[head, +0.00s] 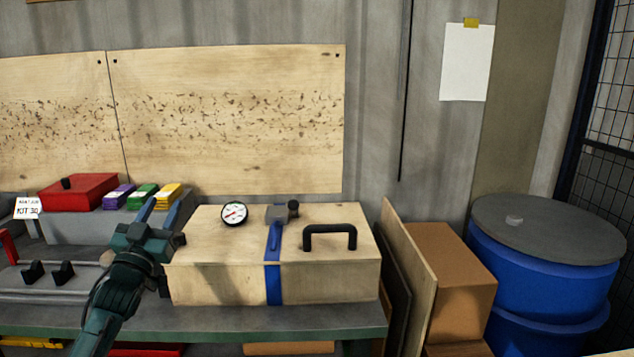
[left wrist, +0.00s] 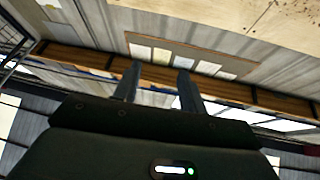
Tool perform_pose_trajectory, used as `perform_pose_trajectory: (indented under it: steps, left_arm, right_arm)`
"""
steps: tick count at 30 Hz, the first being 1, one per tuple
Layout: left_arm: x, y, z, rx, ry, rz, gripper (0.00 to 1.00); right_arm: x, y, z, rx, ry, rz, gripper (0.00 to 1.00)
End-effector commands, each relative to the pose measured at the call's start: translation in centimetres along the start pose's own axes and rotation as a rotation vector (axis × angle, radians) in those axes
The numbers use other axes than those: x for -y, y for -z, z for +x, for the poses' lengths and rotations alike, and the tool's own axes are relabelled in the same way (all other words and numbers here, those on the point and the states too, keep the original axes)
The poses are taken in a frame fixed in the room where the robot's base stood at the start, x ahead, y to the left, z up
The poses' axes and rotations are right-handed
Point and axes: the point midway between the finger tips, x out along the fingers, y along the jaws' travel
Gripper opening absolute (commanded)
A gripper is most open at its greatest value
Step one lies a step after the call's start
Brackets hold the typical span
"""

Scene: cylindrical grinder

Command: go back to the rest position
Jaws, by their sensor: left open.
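My left gripper (head: 160,212) shows in the head view, raised in front of the bench, just left of a wooden box. Its two fingers point up and are apart, with nothing between them. In the left wrist view the fingers of my left gripper (left wrist: 155,85) are also spread and empty, against the wall and upper structure. My right gripper is in neither view.
The wooden box (head: 330,278) with blue strap, black handle and dial gauge (head: 234,213) stands on the bench (head: 240,318). A red case (head: 80,191) and small coloured boxes are behind on the left. A cardboard box (head: 457,290) and blue drum (head: 540,290) stand at right.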

Motion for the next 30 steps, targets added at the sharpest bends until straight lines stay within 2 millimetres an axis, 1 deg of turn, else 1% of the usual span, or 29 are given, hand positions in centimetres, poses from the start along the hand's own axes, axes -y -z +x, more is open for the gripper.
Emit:
perform_pose_trajectory:
  steps: [1, 3, 8, 11, 12, 14, 17, 20, 21, 23, 24, 26, 27, 29, 30]
  left_arm:
    - [0.7, -1.7, -0.1, 0.088, 0.034, 0.042, 0.42]
    - [1.4, -3.8, -0.4, 0.206, 0.067, 0.099, 0.42]
    - [2.6, -8.0, -2.0, 0.452, 0.097, 0.206, 0.42]
    - [2.8, -10.4, -3.5, 0.592, 0.088, 0.261, 0.42]
    - [1.4, -11.7, -5.2, 0.604, 0.066, 0.251, 0.42]
    - [-0.1, -12.9, -7.1, 0.623, 0.041, 0.242, 0.42]
    - [-2.6, -14.9, -10.7, 0.66, 0.001, 0.226, 0.42]
    - [-5.5, -16.7, -15.0, 0.704, -0.044, 0.2, 0.42]
    - [-6.8, -17.4, -17.0, 0.725, -0.064, 0.187, 0.42]
    - [-8.9, -18.2, -20.4, 0.758, -0.096, 0.164, 0.42]
    - [-10.4, -18.7, -22.9, 0.783, -0.117, 0.145, 0.42]
    - [-12.6, -19.1, -26.9, 0.823, -0.148, 0.112, 0.42]
    - [-14.1, -19.0, -29.6, 0.849, -0.168, 0.087, 0.42]
    - [-16.2, -18.7, -33.5, 0.889, -0.193, 0.048, 0.42]
    - [-17.4, -18.3, -35.9, 0.914, -0.207, 0.022, 0.42]
  right_arm:
    - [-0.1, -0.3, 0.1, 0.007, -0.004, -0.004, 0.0]
    - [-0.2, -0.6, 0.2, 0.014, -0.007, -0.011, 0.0]
    - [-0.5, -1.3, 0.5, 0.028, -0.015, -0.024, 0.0]
    - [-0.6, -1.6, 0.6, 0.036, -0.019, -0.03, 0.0]
    - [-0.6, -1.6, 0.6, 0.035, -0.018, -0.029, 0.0]
    - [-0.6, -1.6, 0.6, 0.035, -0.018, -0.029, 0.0]
    - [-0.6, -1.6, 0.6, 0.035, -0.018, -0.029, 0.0]
    - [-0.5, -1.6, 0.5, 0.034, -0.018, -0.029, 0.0]
    - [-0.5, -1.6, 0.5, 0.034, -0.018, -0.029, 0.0]
    - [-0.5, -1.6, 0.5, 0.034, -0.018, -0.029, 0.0]
    - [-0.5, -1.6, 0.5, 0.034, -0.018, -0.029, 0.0]
    - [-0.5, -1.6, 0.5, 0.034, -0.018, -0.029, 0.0]
    - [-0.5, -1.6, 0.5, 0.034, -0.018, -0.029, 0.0]
    - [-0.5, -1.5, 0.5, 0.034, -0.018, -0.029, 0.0]
    - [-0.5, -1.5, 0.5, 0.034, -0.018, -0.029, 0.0]
